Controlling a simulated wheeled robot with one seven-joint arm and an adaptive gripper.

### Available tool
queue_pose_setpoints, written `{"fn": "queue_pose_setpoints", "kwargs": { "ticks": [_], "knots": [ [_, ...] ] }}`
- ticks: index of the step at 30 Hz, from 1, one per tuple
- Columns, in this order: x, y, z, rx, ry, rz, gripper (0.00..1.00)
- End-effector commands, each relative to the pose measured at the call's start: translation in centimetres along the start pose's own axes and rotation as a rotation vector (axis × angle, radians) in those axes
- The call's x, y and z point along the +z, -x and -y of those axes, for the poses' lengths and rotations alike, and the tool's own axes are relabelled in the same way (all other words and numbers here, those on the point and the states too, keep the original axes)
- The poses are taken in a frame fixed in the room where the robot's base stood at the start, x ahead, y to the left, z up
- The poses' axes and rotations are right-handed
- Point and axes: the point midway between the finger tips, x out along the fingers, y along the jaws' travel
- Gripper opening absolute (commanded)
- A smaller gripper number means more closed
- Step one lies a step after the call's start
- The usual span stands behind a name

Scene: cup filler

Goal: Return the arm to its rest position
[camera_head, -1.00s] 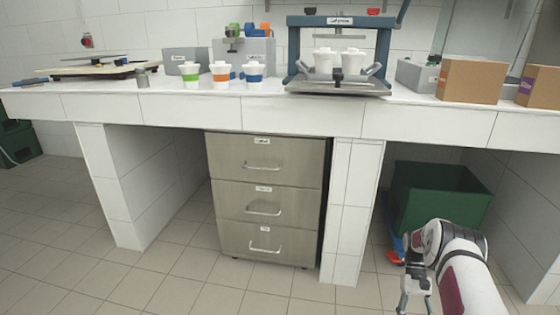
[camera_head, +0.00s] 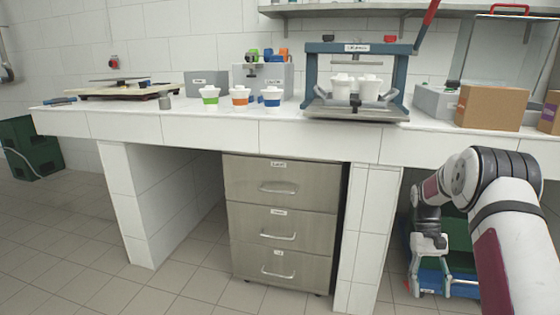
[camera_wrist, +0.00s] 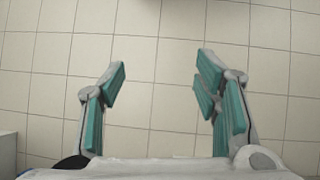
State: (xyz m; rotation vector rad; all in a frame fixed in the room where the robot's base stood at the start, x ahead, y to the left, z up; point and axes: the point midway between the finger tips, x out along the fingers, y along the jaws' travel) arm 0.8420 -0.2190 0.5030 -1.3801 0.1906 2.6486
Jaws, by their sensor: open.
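My arm shows at the lower right of the head view, folded with its elbow raised and its forearm hanging down in front of the counter. In the wrist view my gripper (camera_wrist: 160,80) is open and empty. Its two teal-padded fingers stand wide apart above the tiled floor.
The white tiled counter (camera_head: 215,131) carries several cups, a blue press frame (camera_head: 313,75) and a cardboard box (camera_head: 491,107). A drawer cabinet (camera_head: 280,213) stands below. Green and blue crates (camera_head: 462,285) lie near my forearm.

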Motion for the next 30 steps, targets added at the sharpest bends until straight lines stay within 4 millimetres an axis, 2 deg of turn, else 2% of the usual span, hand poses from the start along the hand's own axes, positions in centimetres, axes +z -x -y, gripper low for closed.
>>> {"fn": "queue_pose_setpoints", "kwargs": {
  "ticks": [1,6,10,15,23,30],
  "knots": [
    [1.7,2.1,0.8,0.010,0.005,-0.025,0.57],
    [7.3,6.9,3.0,0.032,0.018,-0.091,0.57],
    [11.9,9.7,4.8,0.044,0.027,-0.144,0.57],
    [18.2,12.0,6.9,0.057,0.042,-0.212,0.57],
    [27.9,12.7,9.7,0.066,0.067,-0.316,0.57],
    [36.0,10.6,11.4,0.062,0.093,-0.413,0.57]
  ]
}}
